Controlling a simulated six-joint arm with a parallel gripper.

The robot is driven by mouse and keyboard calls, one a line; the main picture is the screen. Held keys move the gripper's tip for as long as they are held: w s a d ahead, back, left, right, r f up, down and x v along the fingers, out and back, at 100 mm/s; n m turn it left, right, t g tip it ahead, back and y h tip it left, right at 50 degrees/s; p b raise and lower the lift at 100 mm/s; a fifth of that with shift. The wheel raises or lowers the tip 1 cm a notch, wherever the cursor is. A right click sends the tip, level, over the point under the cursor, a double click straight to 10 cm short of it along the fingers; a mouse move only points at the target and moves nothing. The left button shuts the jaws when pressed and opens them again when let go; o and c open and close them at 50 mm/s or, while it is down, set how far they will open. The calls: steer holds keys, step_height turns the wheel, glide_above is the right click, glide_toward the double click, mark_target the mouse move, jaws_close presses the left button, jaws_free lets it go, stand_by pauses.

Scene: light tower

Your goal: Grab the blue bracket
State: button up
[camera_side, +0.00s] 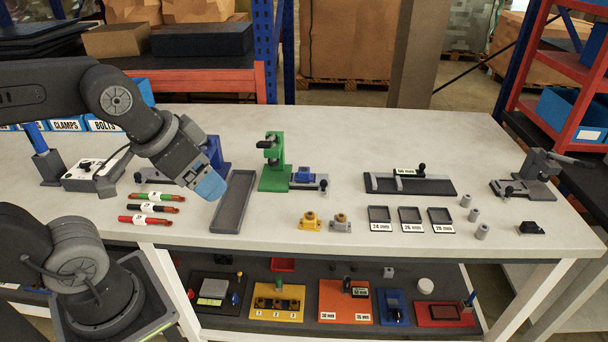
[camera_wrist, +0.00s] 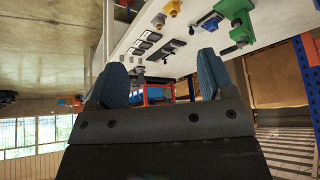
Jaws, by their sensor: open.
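The blue bracket (camera_side: 304,174) sits on a small grey fixture (camera_side: 318,183) just right of the green press (camera_side: 273,165) in the side view. In the wrist view a small blue part, probably the same bracket (camera_wrist: 211,22), shows left of the green press (camera_wrist: 237,20). My gripper (camera_side: 210,188) is above the table near the left end of the long grey tray (camera_side: 232,203), left of the bracket and apart from it. In the wrist view its two blue-padded fingers (camera_wrist: 162,82) stand apart with nothing between them.
A yellow bracket (camera_side: 310,222) and a grey bracket (camera_side: 340,223) stand in front of the blue one. Marker-like red and green rods (camera_side: 150,208) lie at left. Labelled small trays (camera_side: 409,217) and a long dark fixture (camera_side: 425,186) are to the right. A blue tool (camera_side: 216,152) stands behind my gripper.

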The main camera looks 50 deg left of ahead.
steer(key=w+a+r+m+g, duration=0.15)
steer(key=w+r+m, duration=0.3)
steer(key=w, duration=0.55)
steer(key=m+g, duration=0.4)
steer(key=m, duration=1.1)
glide_above(304, 169)
steer(key=f, duration=2.4)
steer(key=shift+d+f, duration=0.1)
steer(key=shift+d, duration=0.3)
steer(key=shift+a+f, duration=0.15)
steer(key=shift+f, duration=1.2)
steer(key=shift+a+f, duration=0.15)
steer(key=shift+f, duration=1.15)
steer(key=shift+r, duration=0.1)
steer(key=c, duration=1.1)
